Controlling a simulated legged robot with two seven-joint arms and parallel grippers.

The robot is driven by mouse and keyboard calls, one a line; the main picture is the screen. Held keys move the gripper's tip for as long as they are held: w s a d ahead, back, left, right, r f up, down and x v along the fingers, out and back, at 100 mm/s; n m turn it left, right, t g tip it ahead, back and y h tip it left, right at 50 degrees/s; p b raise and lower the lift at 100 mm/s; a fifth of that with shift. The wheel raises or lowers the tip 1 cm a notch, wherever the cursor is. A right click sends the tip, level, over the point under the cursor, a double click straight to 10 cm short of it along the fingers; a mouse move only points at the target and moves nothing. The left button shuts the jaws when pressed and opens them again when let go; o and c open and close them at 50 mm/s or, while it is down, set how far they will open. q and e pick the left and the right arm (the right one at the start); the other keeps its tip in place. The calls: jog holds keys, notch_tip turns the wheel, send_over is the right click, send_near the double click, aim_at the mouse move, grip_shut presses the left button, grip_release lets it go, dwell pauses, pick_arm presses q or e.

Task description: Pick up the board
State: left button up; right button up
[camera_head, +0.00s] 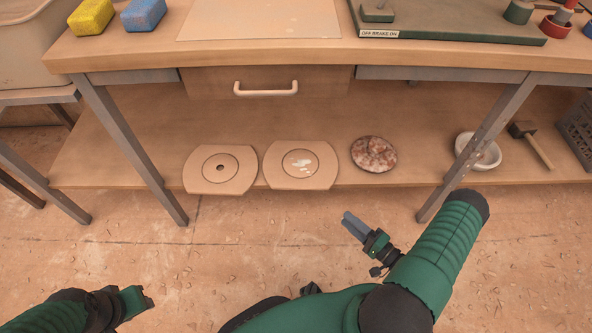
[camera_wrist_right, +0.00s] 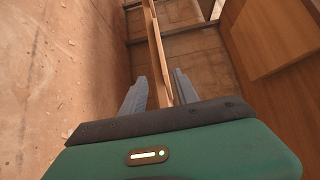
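Two flat wooden boards with cut-off sides lie on the low shelf under the table, overhanging its front edge. The left board (camera_head: 235,165) has a small centre hole in an inner ring; the right board (camera_head: 290,177) has white smears on its disc. A thin pale board (camera_head: 255,17) lies on the tabletop; which one is meant is unclear. My right gripper (camera_head: 357,228) is in front of the shelf, right of the smeared board and apart from it. In the right wrist view my right gripper (camera_wrist_right: 158,95) is open, with a narrow wooden edge seen between its fingers. My left gripper (camera_head: 140,301) is low at left, its fingers unclear.
A mottled red-white disc (camera_head: 374,154), a white bowl (camera_head: 478,151) and a mallet (camera_head: 532,145) sit on the shelf. A drawer handle (camera_head: 265,89) hangs above. Table legs (camera_head: 130,147) stand at both sides.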

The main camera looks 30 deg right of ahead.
jog(key=w+a+b, duration=0.3)
jog(key=w+b, duration=0.3)
jog(key=w, duration=0.8)
jog(key=shift+w+r, duration=0.15)
jog(key=shift+w, duration=0.25)
jog(key=shift+a, duration=0.1)
grip_shut()
jog(key=shift+s, duration=0.1)
